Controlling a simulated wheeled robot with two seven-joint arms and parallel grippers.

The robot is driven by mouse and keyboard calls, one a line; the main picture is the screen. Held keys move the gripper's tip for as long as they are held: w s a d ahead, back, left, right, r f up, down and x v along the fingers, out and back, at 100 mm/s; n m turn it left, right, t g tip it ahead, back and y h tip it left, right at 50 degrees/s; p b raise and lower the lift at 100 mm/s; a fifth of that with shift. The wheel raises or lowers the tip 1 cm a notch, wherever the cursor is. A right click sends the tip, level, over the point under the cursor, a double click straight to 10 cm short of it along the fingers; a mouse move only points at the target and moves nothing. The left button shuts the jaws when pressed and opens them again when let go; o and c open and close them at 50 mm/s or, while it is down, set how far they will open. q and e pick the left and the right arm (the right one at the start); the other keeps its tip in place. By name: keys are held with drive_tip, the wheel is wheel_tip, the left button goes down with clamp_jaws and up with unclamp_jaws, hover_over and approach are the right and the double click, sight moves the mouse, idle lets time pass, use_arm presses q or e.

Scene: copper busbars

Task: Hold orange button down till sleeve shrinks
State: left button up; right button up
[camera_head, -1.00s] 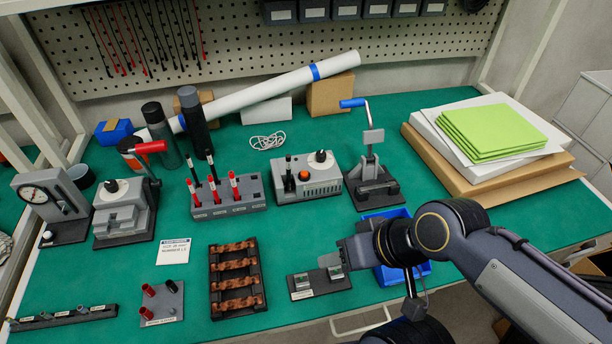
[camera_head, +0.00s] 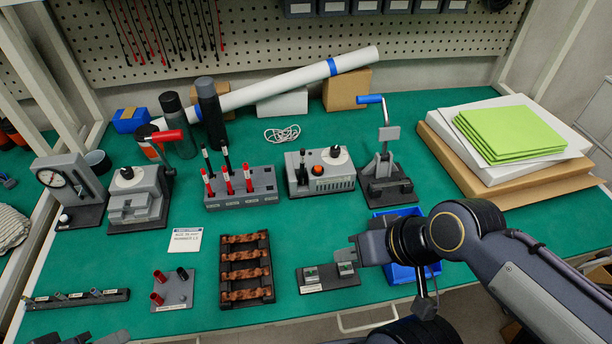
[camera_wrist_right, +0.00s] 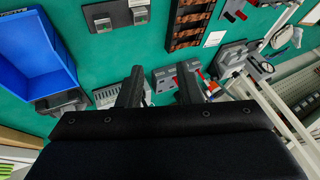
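The orange button (camera_head: 318,170) is on top of a grey slotted box (camera_head: 325,184) at the middle of the green table. A dark upright piece stands at the box's left end and a black knob at its right. Nothing touches the button. My right gripper (camera_head: 352,252) is in front of the box, well short of the button. In the right wrist view its two fingers (camera_wrist_right: 159,88) are apart with nothing between them. Dark parts at the bottom left edge may be my left gripper (camera_head: 95,338), mostly cut off. I cannot make out the sleeve.
A rack of red and black handles (camera_head: 240,188) stands left of the box, a lever press (camera_head: 386,185) to its right. A copper busbar tray (camera_head: 246,268), a small labelled fixture (camera_head: 327,278) and a blue bin (camera_head: 398,272) are nearer the front.

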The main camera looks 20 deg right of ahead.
clamp_jaws()
idle(1.4)
